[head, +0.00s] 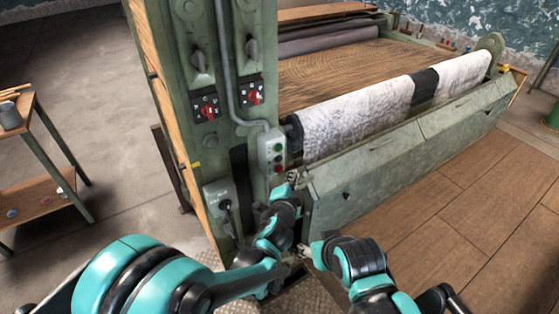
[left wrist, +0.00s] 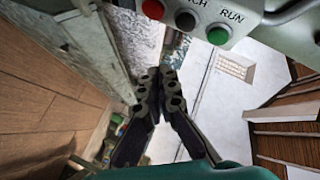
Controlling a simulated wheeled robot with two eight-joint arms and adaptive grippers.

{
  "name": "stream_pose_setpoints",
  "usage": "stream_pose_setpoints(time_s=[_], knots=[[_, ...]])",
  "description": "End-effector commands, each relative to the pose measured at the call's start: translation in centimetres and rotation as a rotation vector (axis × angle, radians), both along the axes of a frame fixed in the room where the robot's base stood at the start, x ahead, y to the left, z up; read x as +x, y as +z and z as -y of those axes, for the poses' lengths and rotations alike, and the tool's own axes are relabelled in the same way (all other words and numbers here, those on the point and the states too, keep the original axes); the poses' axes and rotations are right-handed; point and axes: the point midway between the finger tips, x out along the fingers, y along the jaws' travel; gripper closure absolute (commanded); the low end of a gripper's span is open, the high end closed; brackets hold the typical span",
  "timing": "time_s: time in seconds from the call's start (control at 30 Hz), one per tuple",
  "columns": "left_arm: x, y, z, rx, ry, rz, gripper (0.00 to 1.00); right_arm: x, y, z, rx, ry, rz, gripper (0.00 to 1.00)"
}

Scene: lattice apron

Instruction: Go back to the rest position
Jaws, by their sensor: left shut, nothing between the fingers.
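My left gripper (head: 292,180) is raised in front of the machine's green post, just below the small button box (head: 272,150). In the left wrist view my left gripper (left wrist: 160,76) has its dark fingers together, with nothing between them. The button box (left wrist: 228,12) shows beyond the fingertips, with red, black and green buttons and a RUN label. The fingertips appear apart from it. My right gripper (head: 304,250) is small and low in the head view, close to the machine's lower front; its finger opening is not clear.
The green machine (head: 400,150) carries a white fabric roll (head: 360,115) with a dark band. Its post has switches with red knobs (head: 205,107). A wooden side table (head: 38,190) stands at left. Concrete floor (head: 90,60) lies open at left, wooden floor (head: 450,220) at right.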

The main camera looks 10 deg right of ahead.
Motion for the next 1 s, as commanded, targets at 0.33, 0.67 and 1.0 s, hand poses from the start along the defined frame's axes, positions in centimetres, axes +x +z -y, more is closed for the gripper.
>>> stream_pose_setpoints(time_s=[0.33, 0.67, 1.0], knots=[[0.1, 0.2, -0.6, -0.005, 0.012, -0.009, 1.00, 0.0, 0.0, 0.0, 0.000, 0.000, 0.000, 0.47], [-1.3, 3.5, -16.4, -0.180, 0.342, -0.272, 1.00, 0.0, 0.0, 0.0, 0.000, 0.000, 0.000, 0.47], [-13.4, 2.6, -31.7, -0.490, 0.748, -0.627, 1.00, 0.0, 0.0, 0.0, 0.000, 0.000, 0.000, 0.47]])
